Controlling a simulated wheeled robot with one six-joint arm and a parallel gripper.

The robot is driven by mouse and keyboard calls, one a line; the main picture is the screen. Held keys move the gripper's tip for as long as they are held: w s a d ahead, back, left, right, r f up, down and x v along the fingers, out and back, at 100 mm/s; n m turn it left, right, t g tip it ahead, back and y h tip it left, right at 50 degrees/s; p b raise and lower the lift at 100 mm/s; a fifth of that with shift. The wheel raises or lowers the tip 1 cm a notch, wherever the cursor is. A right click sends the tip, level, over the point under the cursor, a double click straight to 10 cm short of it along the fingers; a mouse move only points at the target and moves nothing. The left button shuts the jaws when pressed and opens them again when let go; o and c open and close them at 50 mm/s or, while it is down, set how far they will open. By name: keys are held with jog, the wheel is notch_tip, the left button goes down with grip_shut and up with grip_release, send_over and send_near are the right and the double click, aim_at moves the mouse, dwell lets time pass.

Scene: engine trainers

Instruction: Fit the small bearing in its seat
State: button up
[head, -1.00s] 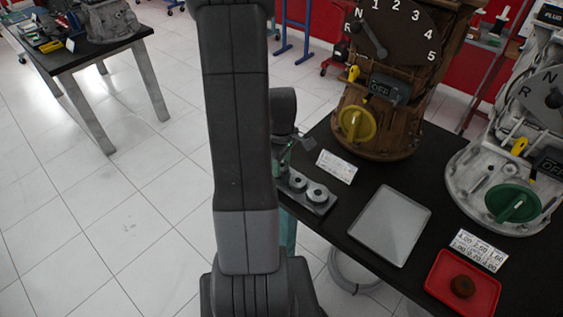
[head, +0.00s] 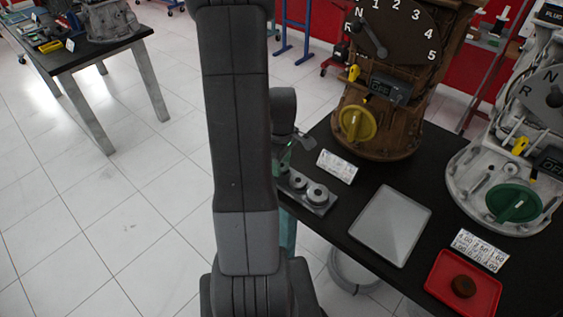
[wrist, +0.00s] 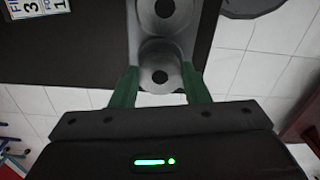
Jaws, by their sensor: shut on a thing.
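In the wrist view, my gripper (wrist: 160,88) has its two green fingers on either side of a small grey bearing (wrist: 160,76) with a dark central hole. It is shut on this bearing. A grey metal holder (wrist: 144,30) lies beyond the fingers with another round ring (wrist: 165,8) on it. In the head view the holder (head: 318,208) is at the table's left edge, with round pieces on top. My arm hides most of the gripper there. I cannot tell whether the held bearing touches the holder.
The black table (head: 350,222) carries a grey plate (head: 392,225), a red tray (head: 436,285) with a brown round part (head: 463,286), and label cards (head: 337,166). A brown engine trainer (head: 375,120) and a grey one (head: 500,190) stand behind. White floor is open at left.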

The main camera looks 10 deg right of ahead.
jog(key=shift+f+b, duration=0.7)
jog(key=shift+f, duration=0.2)
dwell(0.4)
jog(key=o, duration=1.2)
jog(key=shift+c, duration=0.2)
jog(key=shift+r, duration=0.1)
notch_tip(320, 180, up, 14)
jog(key=shift+f+p, duration=0.2)
jog(key=shift+p, duration=0.1)
notch_tip(320, 180, down, 14)
jog(key=shift+r+b, duration=0.1)
jog(key=shift+b, duration=0.2)
jog(key=shift+r, duration=0.2)
